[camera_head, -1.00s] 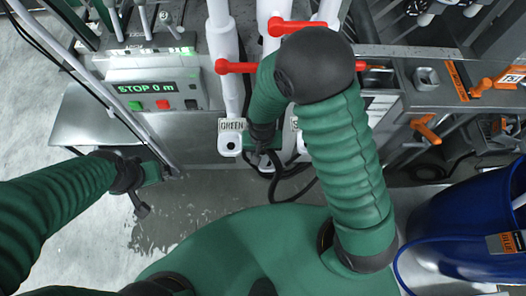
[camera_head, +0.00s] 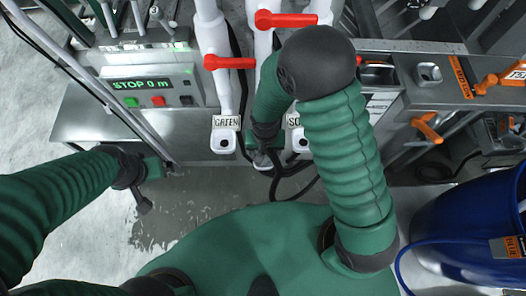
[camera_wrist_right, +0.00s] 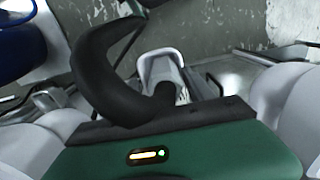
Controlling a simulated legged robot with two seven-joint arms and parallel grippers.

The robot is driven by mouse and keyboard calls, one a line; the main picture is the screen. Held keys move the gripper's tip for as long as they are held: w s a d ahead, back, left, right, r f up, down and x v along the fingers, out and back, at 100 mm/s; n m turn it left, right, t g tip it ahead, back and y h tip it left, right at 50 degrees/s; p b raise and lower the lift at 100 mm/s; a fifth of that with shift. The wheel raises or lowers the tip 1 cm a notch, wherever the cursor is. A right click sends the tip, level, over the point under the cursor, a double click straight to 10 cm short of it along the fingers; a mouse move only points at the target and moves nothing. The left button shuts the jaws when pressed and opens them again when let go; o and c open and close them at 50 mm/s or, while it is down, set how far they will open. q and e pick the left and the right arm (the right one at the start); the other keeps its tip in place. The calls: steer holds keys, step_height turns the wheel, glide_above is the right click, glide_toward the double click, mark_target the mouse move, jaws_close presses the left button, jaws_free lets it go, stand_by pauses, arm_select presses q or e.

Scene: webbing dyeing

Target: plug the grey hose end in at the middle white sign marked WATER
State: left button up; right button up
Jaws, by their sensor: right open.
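Red valve handles (camera_head: 230,62) stick out from the white pipes. A control box reading STOP 0 m (camera_head: 143,85) stands left. Dark hoses (camera_head: 290,185) hang below the signs. A blue barrel (camera_head: 470,225) stands at right. The wet floor at left is clear.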

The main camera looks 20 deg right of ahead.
steer(key=shift+d+r, duration=0.1)
steer(key=shift+d, duration=0.05)
steer(key=r, duration=0.7)
steer(key=a+r+p, duration=0.1)
steer(key=r, duration=0.2)
steer(key=shift+r, duration=0.15)
step_height(320, 180, up, 6)
steer(key=d, duration=0.1)
steer(key=s+d+n+t, duration=0.1)
steer(key=d, duration=0.1)
steer(key=s+d+n, duration=0.1)
steer(key=d, duration=0.2)
steer(key=s+d+n+t, duration=0.1)
steer(key=s+d, duration=0.1)
steer(key=shift+d+t+p, duration=0.3)
steer(key=shift+p, duration=0.05)
steer(key=shift+s+d, duration=0.15)
steer(key=shift+d, duration=0.05)
steer(key=shift+w+f, duration=0.25)
steer(key=shift+w, duration=0.05)
steer(key=shift+s+a+r, duration=0.1)
steer(key=shift+s+a, duration=0.05)
